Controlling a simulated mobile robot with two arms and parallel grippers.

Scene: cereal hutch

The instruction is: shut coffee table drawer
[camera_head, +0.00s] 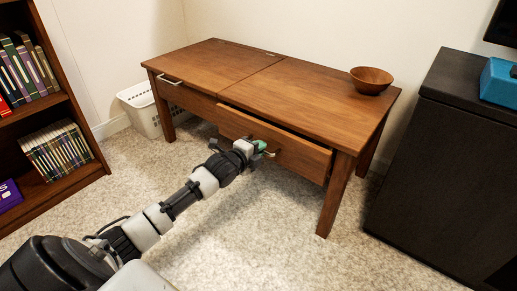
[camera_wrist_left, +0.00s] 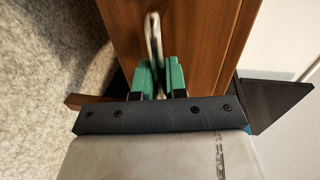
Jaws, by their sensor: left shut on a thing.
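The wooden coffee table (camera_head: 205,65) stands against the wall. Its right drawer (camera_head: 300,153) is pulled partly out, with a dark gap showing above its front. The left drawer (camera_head: 185,97) looks flush with the table. My left gripper (camera_head: 264,147) is at the right drawer's metal handle. In the left wrist view, the green fingertips of the gripper (camera_wrist_left: 160,78) are shut around the handle (camera_wrist_left: 153,40), close to the wooden drawer front (camera_wrist_left: 200,40). My right gripper is not in view.
A wooden bowl (camera_head: 371,80) sits on the table's right end. A white basket (camera_head: 140,108) stands beside the table's left end. A bookshelf (camera_head: 75,120) is at the left and a dark cabinet (camera_head: 440,170) at the right. The carpet (camera_head: 250,240) before the table is clear.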

